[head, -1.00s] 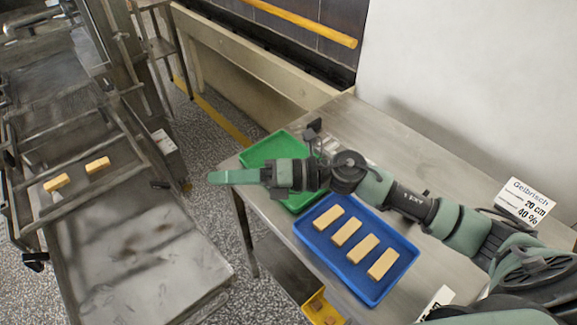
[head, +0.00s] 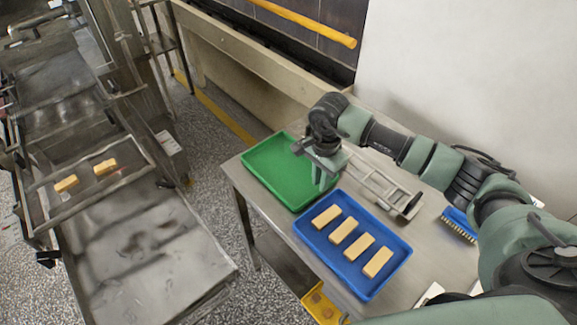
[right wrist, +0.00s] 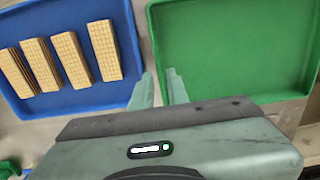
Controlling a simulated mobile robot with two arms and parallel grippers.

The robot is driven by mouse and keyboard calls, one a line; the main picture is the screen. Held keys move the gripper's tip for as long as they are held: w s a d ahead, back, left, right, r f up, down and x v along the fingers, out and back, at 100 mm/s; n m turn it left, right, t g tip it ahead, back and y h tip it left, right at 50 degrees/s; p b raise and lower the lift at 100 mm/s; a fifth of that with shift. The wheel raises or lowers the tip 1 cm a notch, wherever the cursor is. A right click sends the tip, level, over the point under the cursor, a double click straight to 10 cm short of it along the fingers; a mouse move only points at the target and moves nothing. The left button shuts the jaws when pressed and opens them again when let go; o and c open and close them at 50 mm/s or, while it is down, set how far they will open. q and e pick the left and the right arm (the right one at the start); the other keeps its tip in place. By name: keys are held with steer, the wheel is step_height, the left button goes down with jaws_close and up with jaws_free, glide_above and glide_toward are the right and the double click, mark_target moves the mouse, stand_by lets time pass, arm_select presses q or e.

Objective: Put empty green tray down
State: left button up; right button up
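The empty green tray (head: 268,172) lies flat on the steel table beside the blue tray. It also shows in the right wrist view (right wrist: 235,45). My right gripper (head: 322,180) points down at the green tray's right edge, close to the blue tray. In the right wrist view its two fingers (right wrist: 160,88) stand apart, near the green tray's near-side rim, with a gap between them. I cannot tell whether they touch the rim. My left gripper is in neither view.
The blue tray (head: 328,253) holds several tan bars (head: 344,231). A metal frame (head: 392,195) and a blue brush (head: 460,222) lie to the right on the table (head: 405,285). Left, across an aisle, a mesh conveyor (head: 130,240) carries two bars (head: 66,184).

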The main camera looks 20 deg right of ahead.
steer(key=shift+s+a+f+p, duration=0.15)
steer(key=shift+f+p, duration=0.45)
steer(key=shift+f, duration=1.25)
jaws_close()
